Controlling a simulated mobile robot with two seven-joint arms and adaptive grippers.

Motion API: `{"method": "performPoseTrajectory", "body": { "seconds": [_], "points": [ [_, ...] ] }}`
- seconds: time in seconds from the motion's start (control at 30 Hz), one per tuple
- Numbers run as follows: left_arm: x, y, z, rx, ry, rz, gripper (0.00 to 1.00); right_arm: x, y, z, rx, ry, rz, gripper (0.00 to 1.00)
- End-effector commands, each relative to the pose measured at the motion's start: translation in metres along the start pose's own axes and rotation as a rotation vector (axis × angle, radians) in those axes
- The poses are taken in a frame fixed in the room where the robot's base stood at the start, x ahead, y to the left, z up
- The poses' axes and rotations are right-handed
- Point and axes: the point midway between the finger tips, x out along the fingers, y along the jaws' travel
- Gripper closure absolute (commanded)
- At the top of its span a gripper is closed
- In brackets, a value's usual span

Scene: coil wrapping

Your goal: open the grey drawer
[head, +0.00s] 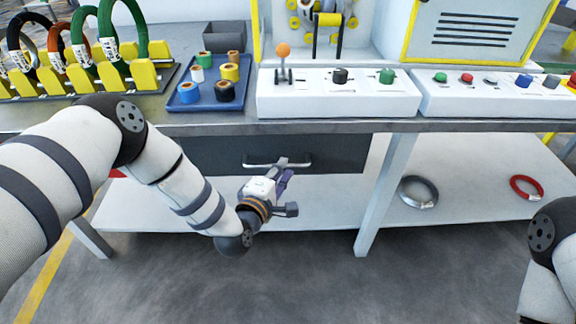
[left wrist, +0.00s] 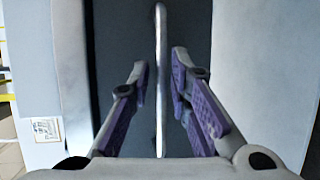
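The grey drawer (head: 218,155) is under the workbench top, its dark front looking flush and shut. Its pale bar handle (head: 256,165) runs across the front, partly hidden behind my gripper. My left gripper (head: 284,172) is at the handle, toward its right part. In the left wrist view, the handle (left wrist: 160,85) stands upright in the picture between the two purple-padded fingers of the left gripper (left wrist: 159,64). Gaps show on both sides of the bar, so the fingers are open around it. My right gripper is out of view.
The workbench (head: 225,126) carries a blue tray (head: 200,100) of spools, racked coils and white control boxes (head: 330,105). Below, a white shelf (head: 470,180) holds a grey coil (head: 418,191) and a red coil (head: 526,188). A table leg (head: 382,195) stands right of the drawer.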

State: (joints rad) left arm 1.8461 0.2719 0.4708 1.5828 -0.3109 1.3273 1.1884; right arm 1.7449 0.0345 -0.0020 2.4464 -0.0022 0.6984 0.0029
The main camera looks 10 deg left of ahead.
Motion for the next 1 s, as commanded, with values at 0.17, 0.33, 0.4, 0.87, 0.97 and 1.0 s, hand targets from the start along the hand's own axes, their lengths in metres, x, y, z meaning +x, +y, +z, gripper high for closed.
{"method": "performPoseTrajectory", "body": {
  "seconds": [0.17, 0.33, 0.4, 0.87, 0.97, 1.0],
  "points": [
    [0.025, -0.003, 0.000, 0.000, 0.000, -0.003, 0.82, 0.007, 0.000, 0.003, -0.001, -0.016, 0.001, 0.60],
    [0.030, 0.000, 0.000, 0.000, 0.000, -0.002, 0.82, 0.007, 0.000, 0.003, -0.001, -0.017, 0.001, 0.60],
    [0.030, 0.000, 0.000, 0.000, 0.000, -0.002, 0.82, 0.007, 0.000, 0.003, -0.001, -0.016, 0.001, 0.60],
    [0.029, 0.000, 0.000, 0.000, 0.000, -0.002, 1.00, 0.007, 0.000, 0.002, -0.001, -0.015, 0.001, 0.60],
    [0.026, 0.000, 0.001, -0.001, 0.000, -0.002, 1.00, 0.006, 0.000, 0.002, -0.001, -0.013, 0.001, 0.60],
    [0.025, -0.001, 0.002, -0.001, 0.000, -0.003, 1.00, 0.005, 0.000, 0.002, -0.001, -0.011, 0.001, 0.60]
  ]
}}
